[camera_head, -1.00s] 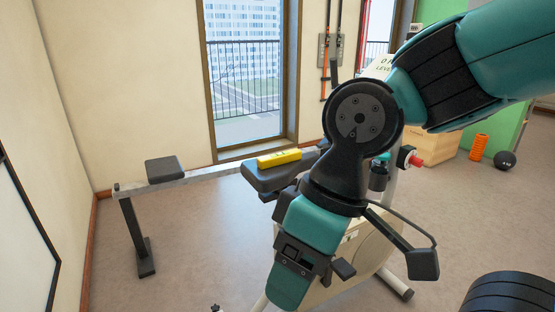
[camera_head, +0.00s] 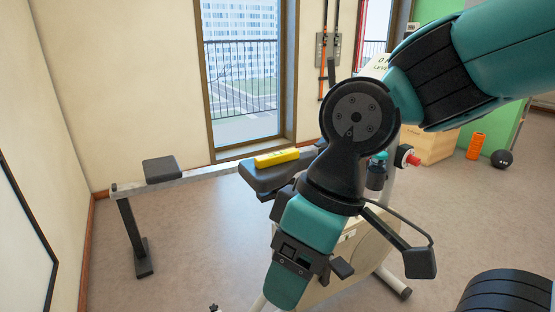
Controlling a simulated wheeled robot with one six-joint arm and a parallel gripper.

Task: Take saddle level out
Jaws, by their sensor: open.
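A yellow level (camera_head: 277,158) lies lengthwise on top of the black saddle (camera_head: 262,181) of an exercise bike. My teal arm comes in from the upper right and hides part of the bike.
A metal beam (camera_head: 190,177) on a black post, with a black pad (camera_head: 162,170), runs left of the saddle. The bike's cream body (camera_head: 345,262) stands behind my gripper. A wooden box (camera_head: 435,147), orange roller (camera_head: 475,146) and black ball (camera_head: 502,158) sit at right.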

